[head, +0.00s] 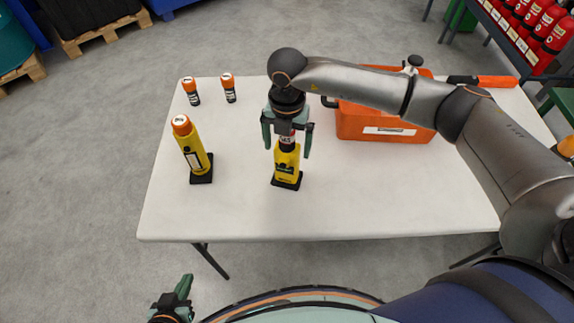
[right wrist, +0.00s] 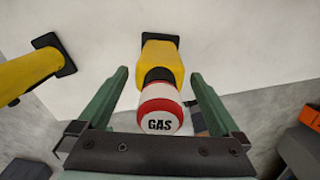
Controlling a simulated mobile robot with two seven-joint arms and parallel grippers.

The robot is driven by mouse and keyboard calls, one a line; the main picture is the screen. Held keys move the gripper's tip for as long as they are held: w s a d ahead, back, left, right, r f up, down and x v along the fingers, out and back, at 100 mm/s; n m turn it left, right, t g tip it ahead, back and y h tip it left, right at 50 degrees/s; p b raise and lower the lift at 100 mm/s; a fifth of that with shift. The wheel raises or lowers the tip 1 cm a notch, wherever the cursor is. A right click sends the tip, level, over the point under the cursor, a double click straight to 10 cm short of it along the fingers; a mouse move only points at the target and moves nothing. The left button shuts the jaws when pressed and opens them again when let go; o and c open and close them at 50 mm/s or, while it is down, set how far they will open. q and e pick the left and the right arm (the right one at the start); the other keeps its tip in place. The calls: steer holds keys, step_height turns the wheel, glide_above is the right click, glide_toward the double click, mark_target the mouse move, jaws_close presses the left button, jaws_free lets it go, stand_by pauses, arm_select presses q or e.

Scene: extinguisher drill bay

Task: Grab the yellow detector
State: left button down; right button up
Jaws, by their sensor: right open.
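The yellow detector (head: 287,166) stands upright on a black base near the middle of the white table. It has a black neck and a red and white top marked GAS, which also shows in the right wrist view (right wrist: 159,112). My right gripper (head: 287,145) is above it, pointing down and open. Its two green fingers (right wrist: 160,78) are on either side of the detector's top, with visible gaps, not closed on it. My left gripper (head: 174,299) is low at the bottom left, off the table; its jaw opening is unclear.
A yellow cylinder with an orange cap (head: 191,147) stands to the left on a black base. Two small orange-capped cylinders (head: 190,91) (head: 228,88) stand behind. An orange case (head: 375,123) sits behind my right arm. The table's front left is clear.

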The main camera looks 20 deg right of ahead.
jaws_close()
stand_by(0.8)
